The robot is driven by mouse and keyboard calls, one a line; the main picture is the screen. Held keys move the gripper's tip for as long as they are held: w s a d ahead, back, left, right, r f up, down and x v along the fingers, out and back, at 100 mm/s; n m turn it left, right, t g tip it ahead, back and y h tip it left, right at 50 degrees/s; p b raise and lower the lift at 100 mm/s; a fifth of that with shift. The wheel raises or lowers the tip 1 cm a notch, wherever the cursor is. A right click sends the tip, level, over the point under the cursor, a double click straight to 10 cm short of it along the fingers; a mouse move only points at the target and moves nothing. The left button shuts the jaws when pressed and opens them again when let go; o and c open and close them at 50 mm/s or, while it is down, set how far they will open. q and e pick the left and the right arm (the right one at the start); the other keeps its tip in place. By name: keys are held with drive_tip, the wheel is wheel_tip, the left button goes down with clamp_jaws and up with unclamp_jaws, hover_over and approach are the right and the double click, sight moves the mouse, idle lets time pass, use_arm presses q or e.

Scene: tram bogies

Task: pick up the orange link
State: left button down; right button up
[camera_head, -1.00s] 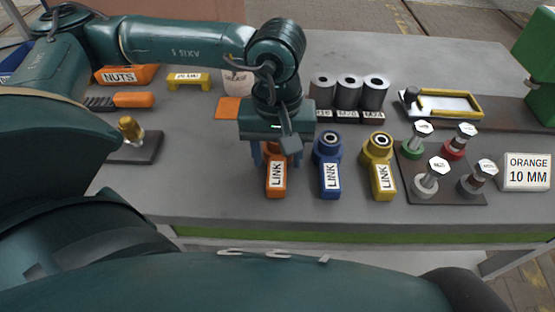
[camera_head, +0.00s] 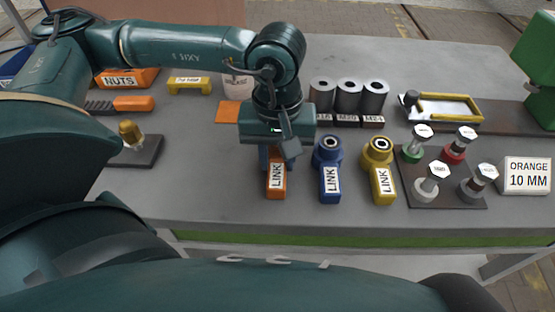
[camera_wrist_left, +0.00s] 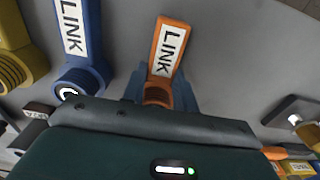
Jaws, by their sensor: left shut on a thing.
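The orange link (camera_head: 275,183) stands at the left of a row of three links, near the front of the grey table. My right gripper is not in view.
A blue link (camera_head: 329,178) stands close to the right, then a yellow link (camera_head: 381,180). A dark plate (camera_head: 450,196) with several bolts lies farther right, near an ORANGE 10 MM sign (camera_head: 527,174). Grey cylinders (camera_head: 348,96) stand behind. The table front left is clear.

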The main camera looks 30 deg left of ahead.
sight(278, 161)
use_arm(q)
wheel_tip(278, 161, up, 10)
idle(0.5)
